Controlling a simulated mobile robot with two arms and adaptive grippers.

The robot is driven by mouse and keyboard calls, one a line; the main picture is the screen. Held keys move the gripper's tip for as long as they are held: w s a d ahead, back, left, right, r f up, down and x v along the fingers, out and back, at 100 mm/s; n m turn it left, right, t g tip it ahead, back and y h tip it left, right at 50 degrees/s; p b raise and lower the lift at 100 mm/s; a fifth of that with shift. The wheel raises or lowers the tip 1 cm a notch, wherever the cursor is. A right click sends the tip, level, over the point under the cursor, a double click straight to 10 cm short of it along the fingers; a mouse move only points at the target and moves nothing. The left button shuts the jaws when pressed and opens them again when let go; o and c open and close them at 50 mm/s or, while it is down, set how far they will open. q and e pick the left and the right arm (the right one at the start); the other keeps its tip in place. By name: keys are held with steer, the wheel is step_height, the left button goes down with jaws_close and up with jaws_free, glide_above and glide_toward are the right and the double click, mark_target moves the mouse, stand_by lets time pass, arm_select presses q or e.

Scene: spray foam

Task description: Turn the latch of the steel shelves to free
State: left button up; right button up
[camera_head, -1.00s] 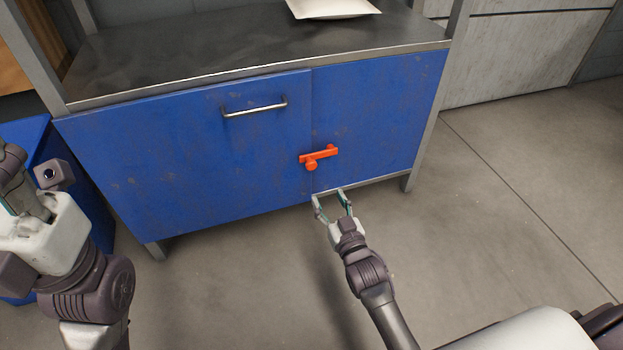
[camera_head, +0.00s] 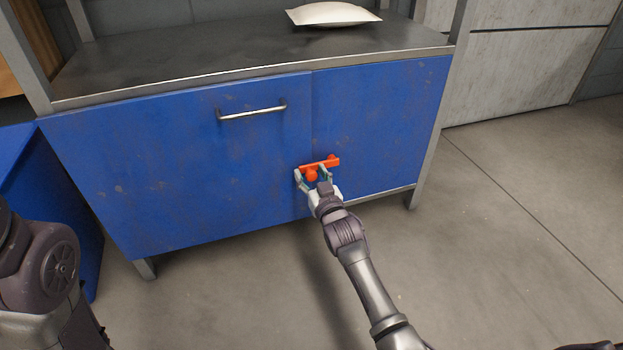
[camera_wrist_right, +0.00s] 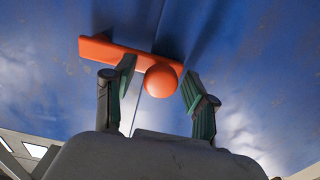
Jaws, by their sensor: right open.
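The orange latch (camera_head: 331,160) sits across the seam between the two blue front panels of the steel shelves (camera_head: 250,71). Its bar lies nearly level, and its round knob (camera_wrist_right: 161,80) is at the lower left in the head view. My right gripper (camera_head: 312,171) is open at the latch. In the right wrist view the knob lies between the two fingertips (camera_wrist_right: 158,88), with a gap visible at the right finger; contact on the left is unclear. My left gripper is out of view; only part of my left arm shows at the left edge.
A metal handle (camera_head: 251,111) is on the left blue panel. A pale bag (camera_head: 333,14) lies on the dark shelf top (camera_head: 200,50). A blue bin (camera_head: 60,210) stands left of the shelves. The concrete floor (camera_head: 510,250) at right is clear.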

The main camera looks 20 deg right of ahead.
jaws_close()
steer(key=shift+r, duration=0.1)
stand_by(0.4)
